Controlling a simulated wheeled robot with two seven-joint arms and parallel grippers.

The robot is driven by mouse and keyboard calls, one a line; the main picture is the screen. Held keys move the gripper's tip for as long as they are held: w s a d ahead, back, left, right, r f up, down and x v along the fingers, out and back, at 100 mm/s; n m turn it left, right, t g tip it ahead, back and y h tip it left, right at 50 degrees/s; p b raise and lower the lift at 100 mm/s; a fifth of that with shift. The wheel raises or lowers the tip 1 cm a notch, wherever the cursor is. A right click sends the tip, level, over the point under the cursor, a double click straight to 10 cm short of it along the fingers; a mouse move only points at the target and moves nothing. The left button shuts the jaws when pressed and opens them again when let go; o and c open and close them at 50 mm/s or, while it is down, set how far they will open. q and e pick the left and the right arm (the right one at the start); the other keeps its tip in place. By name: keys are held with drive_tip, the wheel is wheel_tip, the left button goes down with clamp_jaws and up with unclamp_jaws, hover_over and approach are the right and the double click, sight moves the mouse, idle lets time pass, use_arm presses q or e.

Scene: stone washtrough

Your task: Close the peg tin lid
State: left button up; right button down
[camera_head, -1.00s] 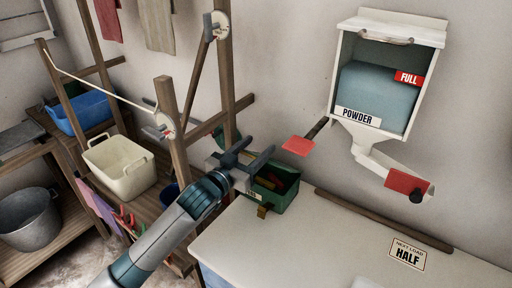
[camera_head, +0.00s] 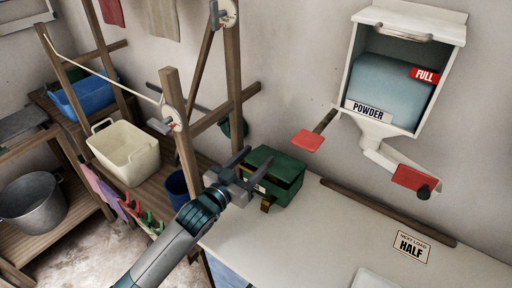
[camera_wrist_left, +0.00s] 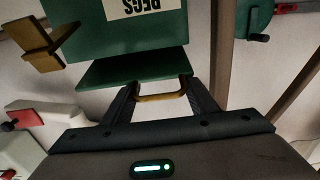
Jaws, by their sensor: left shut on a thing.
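The green peg tin (camera_head: 285,192) stands at the back left of the pale worktop. Its lid (camera_head: 277,160) lies over the top and covers the inside; I cannot tell whether it sits fully flush. In the left wrist view, the tin front with its PEGS label (camera_wrist_left: 140,5) is upside down, with the lid (camera_wrist_left: 130,70) below it. My left gripper (camera_head: 257,163) is at the tin's left end. In the wrist view its fingers (camera_wrist_left: 163,88) are shut on the lid's brass handle (camera_wrist_left: 160,97). A brass latch piece (camera_wrist_left: 35,45) sticks out from the tin. My right gripper is not in view.
Wooden posts (camera_head: 180,140) stand close left of the tin. A cream basket (camera_head: 125,155) is farther left. The worktop (camera_head: 300,235) has free room in front.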

use_arm(q)
drive_tip(key=shift+a+f, duration=0.1)
drive_tip(key=shift+f, duration=0.6)
drive_tip(key=shift+s+f, duration=0.15)
drive_tip(key=shift+f, duration=0.6)
drive_tip(key=shift+c, duration=1.4)
drive_tip(key=o, duration=1)
drive_tip(key=shift+r, duration=0.1)
drive_tip(key=o, duration=0.8)
drive_tip(key=shift+r, duration=0.15)
drive_tip(key=shift+c, duration=0.2)
